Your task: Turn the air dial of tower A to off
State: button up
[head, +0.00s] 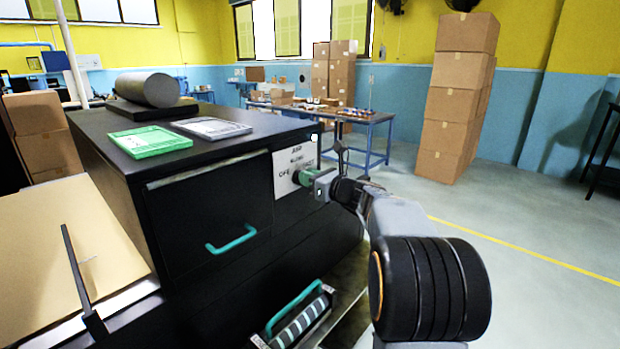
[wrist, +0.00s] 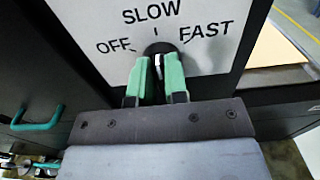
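The air dial (wrist: 158,64) is on a white label plate (wrist: 205,65) on the front of a black tower. The plate reads OFF at left, SLOW at top and FAST at right. My gripper (wrist: 158,72) has green fingers on both sides of the dial's narrow grip and appears shut on it. The fingers hide part of the dial, so its exact pointing is hard to read. In the head view my gripper (head: 304,178) reaches the plate (head: 284,165) from the right. The tower (head: 100,150) shows no readable A.
The tower has a drawer with a green handle (head: 232,240). A green pad (head: 150,139), a pale stack (head: 212,128) and a grey roll (head: 148,89) lie on top. A lower green handle (head: 294,309) sits below.

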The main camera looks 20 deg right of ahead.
grip_shut()
jog(key=shift+d, duration=0.15)
jog(key=shift+f+b, duration=0.1)
jog(key=shift+b, duration=0.35)
jog(key=shift+s+a+f+n+b, duration=0.1)
jog(key=shift+a+n+b, duration=0.1)
jog(key=shift+n+b, duration=1.85)
jog(key=shift+s+a+f+n+b, duration=0.1)
jog(key=shift+a+n+b, duration=0.05)
jog(key=shift+n+b, duration=1.95)
jog(key=shift+a+f+n+b, duration=0.1)
jog(key=shift+a+n+b, duration=0.1)
jog(key=shift+n+b, duration=1.85)
jog(key=shift+r+b, duration=0.15)
jog(key=shift+b, duration=0.25)
